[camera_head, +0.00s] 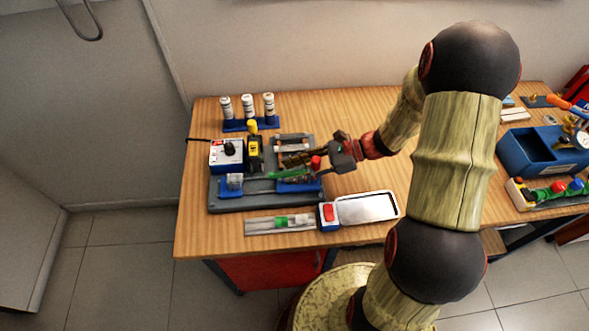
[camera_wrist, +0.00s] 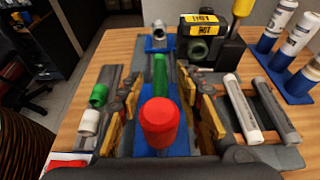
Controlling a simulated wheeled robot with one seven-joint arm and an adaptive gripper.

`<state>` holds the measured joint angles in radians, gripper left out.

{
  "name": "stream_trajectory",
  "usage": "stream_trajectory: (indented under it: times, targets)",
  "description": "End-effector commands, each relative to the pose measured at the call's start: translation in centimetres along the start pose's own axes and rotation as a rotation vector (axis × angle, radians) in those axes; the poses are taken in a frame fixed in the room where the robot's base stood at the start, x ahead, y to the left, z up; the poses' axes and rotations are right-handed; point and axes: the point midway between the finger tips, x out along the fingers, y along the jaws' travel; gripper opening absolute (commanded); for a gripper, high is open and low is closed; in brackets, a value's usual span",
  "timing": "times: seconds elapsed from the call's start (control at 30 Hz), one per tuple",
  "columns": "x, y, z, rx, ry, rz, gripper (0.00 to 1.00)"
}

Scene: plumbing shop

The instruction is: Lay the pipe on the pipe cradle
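A green pipe (camera_wrist: 160,72) with a red end piece (camera_wrist: 159,122) lies lengthwise between my gripper's fingers, its red end toward the wrist camera. In the head view the green pipe (camera_head: 284,174) and its red end (camera_head: 316,162) appear over or beside the blue cradle (camera_head: 299,187); I cannot tell whether it rests fully in it. The blue cradle also shows below the pipe in the wrist view (camera_wrist: 183,138). My gripper (camera_wrist: 160,105) is open, with yellow pads either side of the pipe and visible gaps. It also shows in the head view (camera_head: 303,162).
A blue block with a grey fitting (camera_wrist: 159,38) stands beyond the pipe. A yellow-and-black "HOT" tool (camera_wrist: 203,30) is behind right. Two pale tubes (camera_wrist: 243,108) lie on a rack at right. White bottles (camera_head: 248,106) stand at the back. A white tray (camera_head: 366,208) lies in front.

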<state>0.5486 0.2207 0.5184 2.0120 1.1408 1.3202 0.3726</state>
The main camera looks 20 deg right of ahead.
Motion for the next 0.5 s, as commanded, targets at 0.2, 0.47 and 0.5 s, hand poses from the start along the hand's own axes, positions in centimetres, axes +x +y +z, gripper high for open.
stream_trajectory:
  times: [0.2, 0.47, 0.5]
  targets:
    - [-0.1, 0.0, 0.0, 0.000, 0.000, 0.000, 0.35]
    - [-3.0, -0.1, 0.0, 0.000, 0.001, -0.005, 0.35]
    - [-3.8, -0.1, 0.0, -0.001, 0.000, -0.005, 0.35]
